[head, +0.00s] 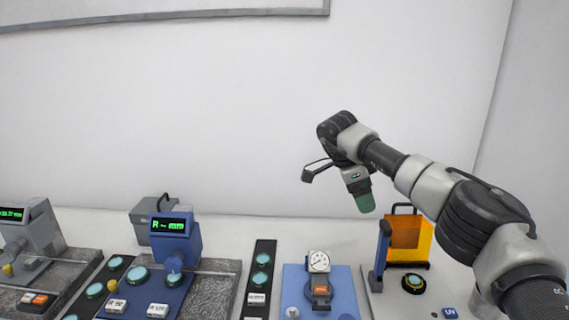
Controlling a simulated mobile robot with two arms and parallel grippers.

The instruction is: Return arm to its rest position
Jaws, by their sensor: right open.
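My right arm comes in from the right edge and reaches up across the right half of the head view. Its right gripper (361,193) points downward, with a green part at its lower end. It is open and hangs in the air above the bench, over the blue base with the dial gauge (319,262). Nothing shows held in it. The fingers are small and seen from the side. My left gripper is not in view.
A blue instrument (174,240) with a green display stands left of centre, near a black strip (261,277) with round teal pieces. A grey instrument (38,235) stands at the far left. An orange shield (409,238) stands at the right.

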